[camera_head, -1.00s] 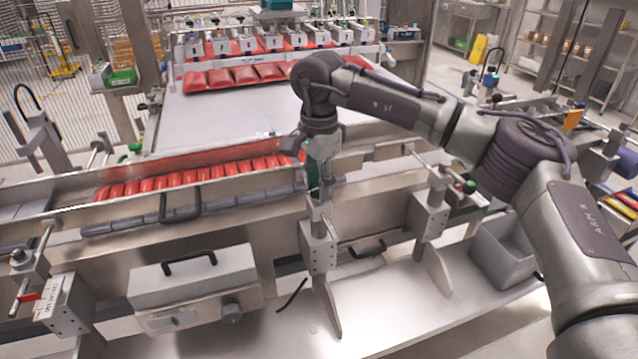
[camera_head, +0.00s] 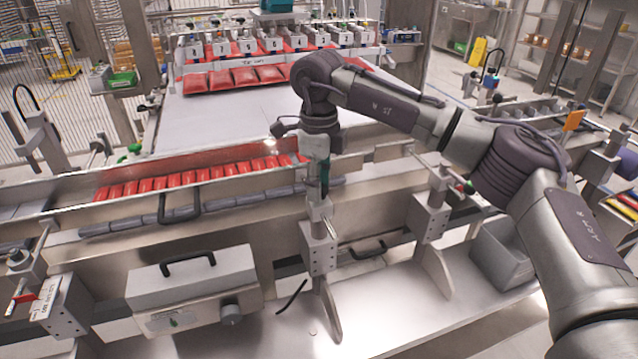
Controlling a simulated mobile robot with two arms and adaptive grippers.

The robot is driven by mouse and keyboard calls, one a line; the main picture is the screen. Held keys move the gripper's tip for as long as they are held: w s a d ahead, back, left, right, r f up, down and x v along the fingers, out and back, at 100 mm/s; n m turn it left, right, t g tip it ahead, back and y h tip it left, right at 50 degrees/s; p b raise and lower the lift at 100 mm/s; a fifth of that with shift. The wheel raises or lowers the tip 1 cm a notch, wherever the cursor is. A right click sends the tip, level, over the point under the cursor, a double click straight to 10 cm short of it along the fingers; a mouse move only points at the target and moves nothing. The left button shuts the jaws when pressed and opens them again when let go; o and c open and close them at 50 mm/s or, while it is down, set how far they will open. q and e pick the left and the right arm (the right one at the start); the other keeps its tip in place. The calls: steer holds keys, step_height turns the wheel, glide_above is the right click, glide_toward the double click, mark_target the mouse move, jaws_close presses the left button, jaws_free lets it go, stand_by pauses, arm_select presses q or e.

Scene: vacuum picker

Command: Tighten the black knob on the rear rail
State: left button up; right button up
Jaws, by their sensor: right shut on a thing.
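My right gripper (camera_head: 322,188) points straight down at the top of the middle clamp post (camera_head: 318,238) on the machine's near rail (camera_head: 265,232). Its dark fingers are shut around the top of that post. The black knob is hidden by the fingers, and I cannot make out its outline. A teal band (camera_head: 317,146) shows on my wrist just above the fingers. My left gripper is not in view.
A similar clamp (camera_head: 432,205) stands to the right, and another (camera_head: 45,285) at lower left. Red packs (camera_head: 190,180) lie in a row behind the rail. A grey box with a handle (camera_head: 190,275) hangs in front. A grey bin (camera_head: 500,252) sits at right.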

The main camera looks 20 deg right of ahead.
steer(key=m, duration=0.5)
steer(key=shift+r+m, duration=0.1)
steer(key=shift+m, duration=0.2)
steer(key=shift+m+b, duration=0.35)
steer(key=shift+m, duration=1.75)
steer(key=shift+w, duration=0.1)
steer(key=o, duration=1.2)
steer(key=shift+c, duration=0.2)
step_height(320, 180, up, 12)
